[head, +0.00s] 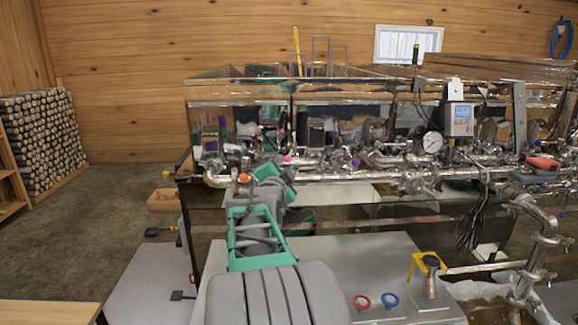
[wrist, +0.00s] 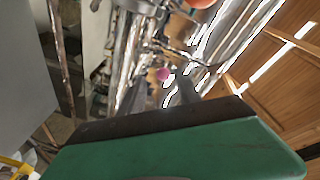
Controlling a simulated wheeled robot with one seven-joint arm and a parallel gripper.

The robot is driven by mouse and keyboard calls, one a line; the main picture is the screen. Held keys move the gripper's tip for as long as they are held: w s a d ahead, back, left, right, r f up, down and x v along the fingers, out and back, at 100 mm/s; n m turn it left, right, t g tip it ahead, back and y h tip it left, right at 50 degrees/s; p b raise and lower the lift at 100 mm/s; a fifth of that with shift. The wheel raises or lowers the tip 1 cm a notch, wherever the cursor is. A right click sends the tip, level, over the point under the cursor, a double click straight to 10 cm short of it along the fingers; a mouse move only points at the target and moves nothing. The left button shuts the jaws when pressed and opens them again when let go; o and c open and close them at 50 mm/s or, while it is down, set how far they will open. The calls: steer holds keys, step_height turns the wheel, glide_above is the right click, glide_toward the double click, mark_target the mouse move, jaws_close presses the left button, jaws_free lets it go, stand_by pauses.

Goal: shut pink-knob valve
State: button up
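The pink knob (head: 288,158) sits on the steel pipework along the front of the evaporator, just past the far end of my arm in the head view. In the wrist view the pink knob (wrist: 163,74) is near the middle, beyond the edge of my green gripper body. My gripper (head: 272,168) reaches toward the pipes, close to the knob. A grey finger-like part (wrist: 184,90) shows beside the knob in the wrist view. I cannot tell whether it touches the knob.
An orange knob (head: 243,177) is left of my gripper, and a purple knob (head: 355,162) is to the right on the same pipework. A round gauge (head: 432,142) and a digital meter (head: 460,120) stand farther right. Red (head: 361,302) and blue (head: 389,299) rings lie on the grey surface.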

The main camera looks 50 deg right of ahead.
mark_target(290, 155)
steer(key=p+x, duration=0.1)
steer(key=x, duration=0.1)
steer(key=p+x, duration=0.1)
steer(key=x, duration=0.2)
steer(key=p+x, duration=0.1)
steer(key=x, duration=0.2)
steer(key=shift+s+d+r, duration=0.15)
steer(key=shift+r, duration=0.2)
steer(key=shift+c, duration=0.4)
jaws_close()
stand_by(0.5)
